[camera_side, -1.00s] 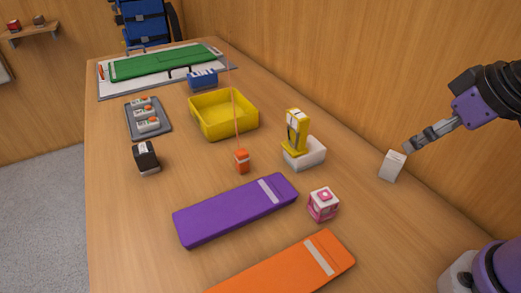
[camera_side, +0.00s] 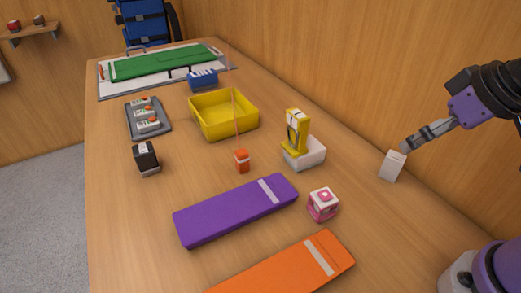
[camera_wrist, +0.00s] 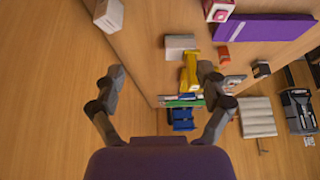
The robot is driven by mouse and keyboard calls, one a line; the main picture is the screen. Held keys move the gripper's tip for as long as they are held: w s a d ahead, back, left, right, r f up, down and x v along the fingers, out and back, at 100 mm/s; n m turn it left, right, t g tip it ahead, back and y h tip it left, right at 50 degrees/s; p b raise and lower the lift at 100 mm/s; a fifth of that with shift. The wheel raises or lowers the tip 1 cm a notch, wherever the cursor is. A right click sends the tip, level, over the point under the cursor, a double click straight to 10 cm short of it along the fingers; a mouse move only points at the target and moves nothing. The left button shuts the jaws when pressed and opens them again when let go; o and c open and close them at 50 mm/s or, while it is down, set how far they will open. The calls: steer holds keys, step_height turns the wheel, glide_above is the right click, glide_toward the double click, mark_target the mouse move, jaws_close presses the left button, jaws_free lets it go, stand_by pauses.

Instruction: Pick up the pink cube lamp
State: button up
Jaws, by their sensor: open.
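The pink cube lamp (camera_side: 323,204) is a small pink and white block on the table, just right of the purple case's right end. In the wrist view the lamp (camera_wrist: 218,10) shows at the top edge, partly cut off. My gripper (camera_side: 408,146) is above the table at the right in the side view, up and to the right of the lamp and apart from it. In the wrist view my gripper (camera_wrist: 160,75) has its two fingers spread wide with nothing between them.
A small white box (camera_side: 392,166) stands below my fingertips, near the wall. A purple case (camera_side: 225,214) and an orange case (camera_side: 285,268) lie beside the lamp. A yellow device on a white base (camera_side: 308,155) stands behind it. A yellow tray (camera_side: 205,122) is farther back.

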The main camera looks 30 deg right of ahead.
steer(key=m+g, duration=0.1)
glide_toward(326, 195)
steer(key=shift+h, duration=0.3)
steer(key=x, duration=0.4)
steer(key=shift+w+f, duration=0.15)
steer(key=shift+w, duration=0.1)
steer(key=shift+a+x, duration=0.15)
steer(key=shift+x, duration=1.4)
steer(key=shift+a+x, duration=0.1)
steer(key=shift+x, duration=1.45)
steer(key=shift+s+f, duration=0.1)
steer(key=shift+s, duration=0.1)
steer(key=c, duration=1.3)
